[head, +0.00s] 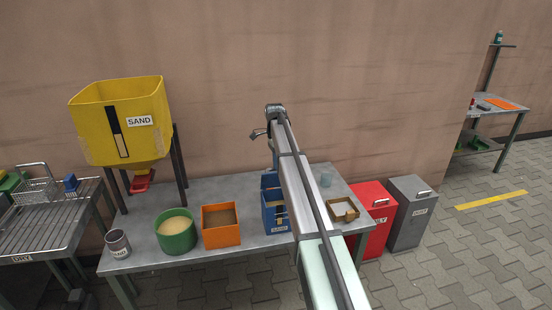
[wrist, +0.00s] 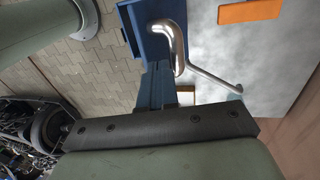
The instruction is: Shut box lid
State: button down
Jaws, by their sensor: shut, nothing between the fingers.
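The blue box (head: 275,222) stands on the grey table, right of the orange box. A blue panel rises at its back, apparently its raised lid (head: 269,180); my arm covers its right side. In the wrist view a blue surface (wrist: 136,17) shows at the top with a curved metal handle or rod (wrist: 181,40) before it. My gripper (wrist: 159,85) is shut and empty, close to the blue surface. Whether it touches is unclear. In the head view my arm hides most of the gripper above and behind the box.
The orange box (head: 221,224) and green tub (head: 176,232) stand left of the blue box. A brown tray (head: 343,208) lies right of my arm. Red (head: 374,200) and grey (head: 408,208) bins stand beyond the table. A yellow hopper (head: 120,120) stands at the left.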

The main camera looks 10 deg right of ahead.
jog(key=shift+s, duration=0.15)
dwell(0.3)
jog(key=shift+s+t, duration=0.35)
jog(key=shift+t, duration=0.35)
jog(key=shift+s+f+t, duration=0.1)
jog(key=shift+s+t, duration=0.15)
jog(key=shift+t, duration=0.05)
jog(key=shift+s+f+t, duration=0.15)
jog(key=shift+s+t, duration=0.45)
jog(key=shift+t, duration=0.1)
jog(key=s+f+t, duration=0.9)
jog(key=shift+s+f, duration=0.25)
jog(key=shift+f, duration=0.15)
